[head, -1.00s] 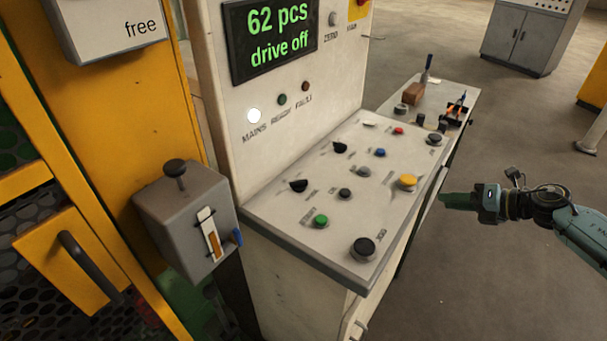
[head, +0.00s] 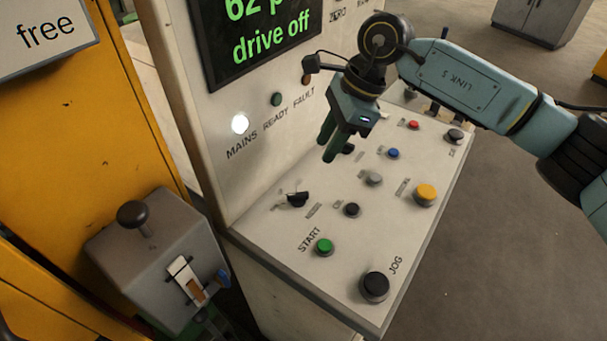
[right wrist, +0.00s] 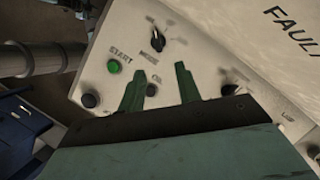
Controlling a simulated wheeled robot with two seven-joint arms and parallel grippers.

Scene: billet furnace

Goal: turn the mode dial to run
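The mode dial (head: 297,199) is a black knob on the sloping console, up and left of the green START button (head: 324,247). In the right wrist view the mode dial (right wrist: 155,42) shows beside its small MODE label; its run mark is too small to read. My right gripper (head: 329,152) points down over the console, beyond and to the right of the dial, apart from it. In the right wrist view its two green fingers (right wrist: 160,70) are spread with nothing between them. My left gripper is out of view.
The console (head: 262,232) also carries a black JOG button (head: 375,286), a yellow button (head: 425,194) and a blue button (head: 393,153). The screen (head: 257,35) reads "drive off". A grey box with a lever (head: 135,214) stands at left. Open floor lies to the right.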

